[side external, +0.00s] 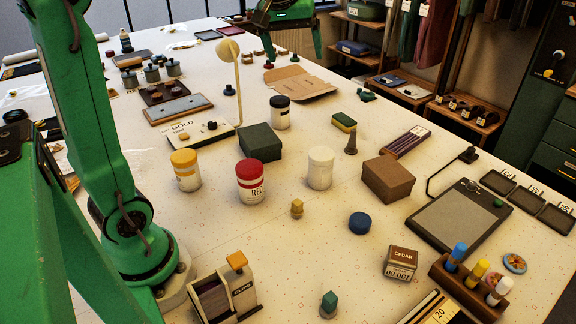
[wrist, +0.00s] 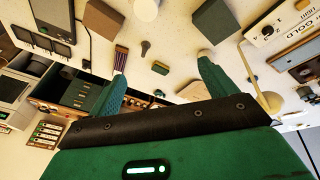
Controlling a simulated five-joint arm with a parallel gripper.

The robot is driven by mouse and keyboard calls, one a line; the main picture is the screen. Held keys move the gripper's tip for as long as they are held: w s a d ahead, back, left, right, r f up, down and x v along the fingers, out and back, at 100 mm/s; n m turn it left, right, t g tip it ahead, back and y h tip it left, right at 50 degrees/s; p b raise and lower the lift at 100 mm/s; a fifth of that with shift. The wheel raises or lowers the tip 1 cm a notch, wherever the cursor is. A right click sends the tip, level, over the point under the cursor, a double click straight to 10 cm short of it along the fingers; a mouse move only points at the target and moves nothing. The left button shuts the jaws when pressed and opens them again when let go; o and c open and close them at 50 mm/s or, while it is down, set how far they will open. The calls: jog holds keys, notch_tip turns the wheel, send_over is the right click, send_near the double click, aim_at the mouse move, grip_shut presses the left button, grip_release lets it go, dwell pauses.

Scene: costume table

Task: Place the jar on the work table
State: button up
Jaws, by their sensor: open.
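Several jars stand upright on the pale work table (side external: 330,270) in the side external view: a yellow-lidded white jar (side external: 186,172), a red jar labelled RED (side external: 250,182), a plain white jar (side external: 320,168) and a white jar with a black lid (side external: 280,112). The frames do not show which one is meant. The white jar is also cut off at the wrist view's top edge (wrist: 146,8). My gripper (side external: 294,52) is at the far end, above the table and apart from the jars. In the wrist view its fingers (wrist: 160,85) are wide apart with nothing held.
A dark green box (side external: 260,142) and a brown box (side external: 388,180) flank the white jar. A tall stand with a pale disc (side external: 229,52) rises left of my gripper. A blue round lid (side external: 360,223) and small yellow piece (side external: 297,208) lie in front. The front middle is mostly clear.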

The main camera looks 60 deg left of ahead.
jog(key=s+d+f+m+t, duration=0.1)
jog(key=s+d+f+m, duration=0.3)
jog(key=s, duration=0.5)
jog(key=s+d+f+m+t, duration=0.1)
jog(key=s+d+f+m, duration=0.3)
jog(key=s, duration=0.6)
notch_tip(320, 180, down, 2)
jog(key=shift+s+d+f+h, duration=0.15)
jog(key=shift+s+d+h, duration=0.05)
jog(key=shift+d+h, duration=0.2)
